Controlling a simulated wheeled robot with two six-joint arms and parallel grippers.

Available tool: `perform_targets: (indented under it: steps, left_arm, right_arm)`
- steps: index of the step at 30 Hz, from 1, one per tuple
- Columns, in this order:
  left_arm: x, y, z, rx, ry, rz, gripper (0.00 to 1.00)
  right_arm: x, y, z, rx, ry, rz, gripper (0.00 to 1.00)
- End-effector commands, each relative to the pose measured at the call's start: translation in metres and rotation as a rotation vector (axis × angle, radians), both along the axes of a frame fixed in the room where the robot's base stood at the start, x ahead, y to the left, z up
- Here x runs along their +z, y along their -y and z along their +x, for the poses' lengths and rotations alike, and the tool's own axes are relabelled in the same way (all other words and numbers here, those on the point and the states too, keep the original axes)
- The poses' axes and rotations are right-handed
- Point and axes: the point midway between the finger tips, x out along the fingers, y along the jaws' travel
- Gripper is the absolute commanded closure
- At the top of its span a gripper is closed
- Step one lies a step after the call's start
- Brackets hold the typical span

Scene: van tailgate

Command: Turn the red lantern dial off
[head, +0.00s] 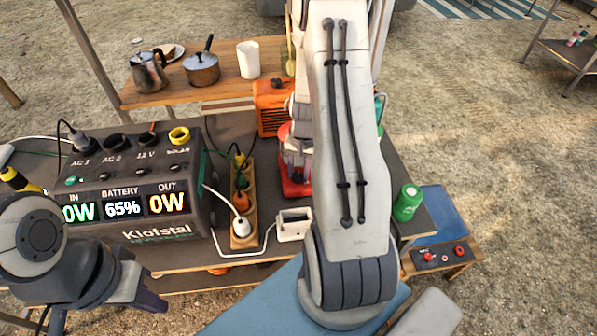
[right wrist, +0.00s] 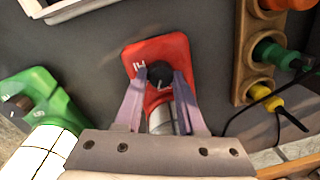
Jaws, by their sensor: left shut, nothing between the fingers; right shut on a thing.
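The red lantern (head: 296,185) stands on the dark table, mostly hidden behind my right arm in the head view. In the right wrist view, its red base (right wrist: 173,50) carries a black round dial (right wrist: 160,74) with small white marks beside it. My right gripper (right wrist: 161,82) is shut on the dial, one finger on each side. The lantern's pale body (right wrist: 161,118) shows between the fingers. My left gripper (head: 150,296) is shut and empty at the lower left of the head view, in front of the power station, partly hidden by its own wrist.
A power station (head: 150,232) reading 65% stands left on the table. A wooden power strip (head: 244,232) with plugs and cables lies beside the lantern. A green lantern (right wrist: 45,112) is on its other side.

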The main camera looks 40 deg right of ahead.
Motion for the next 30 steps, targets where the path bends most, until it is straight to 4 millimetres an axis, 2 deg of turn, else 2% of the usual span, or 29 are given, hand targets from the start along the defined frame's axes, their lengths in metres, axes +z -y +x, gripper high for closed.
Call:
perform_targets:
  steps: [7,8,9,10,21,26,30]
  left_arm:
    - [0.000,0.000,0.000,0.000,0.000,0.000,1.00]
    - [0.000,0.000,0.000,0.000,0.000,0.000,1.00]
    - [0.000,0.000,0.000,0.000,0.000,0.000,1.00]
    - [0.000,0.000,0.000,0.000,0.000,0.000,1.00]
    - [0.001,0.000,0.000,0.000,0.000,0.000,1.00]
    - [0.003,0.000,0.000,0.000,0.000,0.000,1.00]
    - [0.005,0.000,0.000,0.000,0.000,0.000,1.00]
  right_arm:
    - [0.001,0.000,0.001,-0.001,0.003,-0.002,1.00]
    - [0.001,0.000,0.001,-0.001,0.003,-0.002,0.54]
    - [0.001,0.000,0.001,-0.001,0.003,-0.002,0.38]
    - [0.001,0.000,0.001,-0.001,0.003,-0.002,0.31]
    - [0.005,0.000,0.000,-0.002,0.002,-0.001,0.31]
    - [0.028,0.002,0.000,-0.002,0.006,-0.004,0.31]
    - [0.057,0.003,-0.002,-0.002,0.007,-0.005,0.31]
